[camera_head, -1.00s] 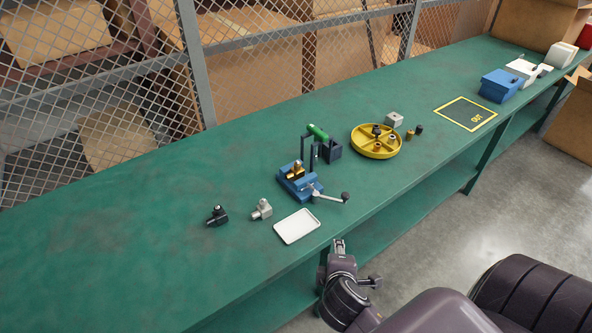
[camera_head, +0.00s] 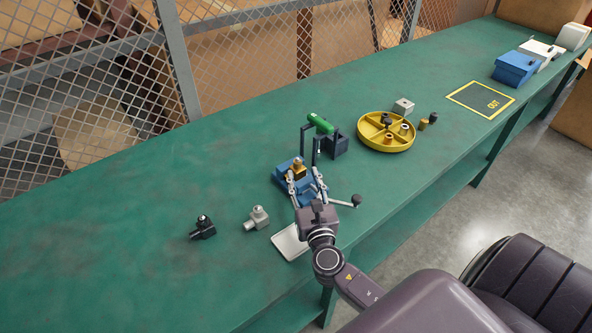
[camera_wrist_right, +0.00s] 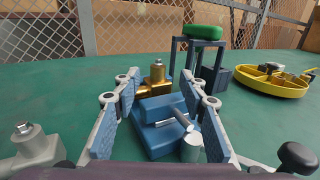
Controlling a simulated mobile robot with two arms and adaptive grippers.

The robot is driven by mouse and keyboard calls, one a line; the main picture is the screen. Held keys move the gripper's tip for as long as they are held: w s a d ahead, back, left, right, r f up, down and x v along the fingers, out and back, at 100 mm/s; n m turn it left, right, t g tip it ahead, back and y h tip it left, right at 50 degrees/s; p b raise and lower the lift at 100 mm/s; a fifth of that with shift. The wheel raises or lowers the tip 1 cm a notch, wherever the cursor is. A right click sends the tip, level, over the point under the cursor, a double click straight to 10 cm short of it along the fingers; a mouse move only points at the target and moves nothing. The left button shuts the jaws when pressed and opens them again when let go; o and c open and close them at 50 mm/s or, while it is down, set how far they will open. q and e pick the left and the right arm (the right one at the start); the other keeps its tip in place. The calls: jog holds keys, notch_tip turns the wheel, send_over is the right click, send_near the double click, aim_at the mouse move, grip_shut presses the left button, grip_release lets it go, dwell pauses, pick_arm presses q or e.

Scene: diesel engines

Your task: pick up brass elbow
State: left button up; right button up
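The brass elbow (camera_head: 298,168) sits in the blue vise (camera_head: 283,180) on the green bench. It also shows in the right wrist view (camera_wrist_right: 156,82), upright at the far end of the vise (camera_wrist_right: 160,130). My right gripper (camera_head: 307,180) is over the vise, its fingers spread to either side. In the right wrist view the open fingers (camera_wrist_right: 165,95) frame the elbow and vise with nothing held between them. I cannot tell from the head view whether a finger touches the vise. My left gripper is not in view.
A dark stand with a green-topped tool (camera_head: 320,123) stands just behind the vise. A yellow divided tray (camera_head: 386,145) is to the right. A white tray (camera_head: 287,243), a grey elbow (camera_head: 257,217) and a black elbow (camera_head: 203,227) lie in front and left. The bench's left is clear.

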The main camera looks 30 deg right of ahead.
aim_at(299, 165)
jog(key=x, duration=0.4)
jog(key=shift+w+a, duration=0.15)
jog(key=shift+w+d, duration=0.25)
jog(key=shift+w, duration=0.25)
jog(key=c, duration=0.9)
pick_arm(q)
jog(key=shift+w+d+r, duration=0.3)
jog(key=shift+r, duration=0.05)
pick_arm(e)
grip_shut()
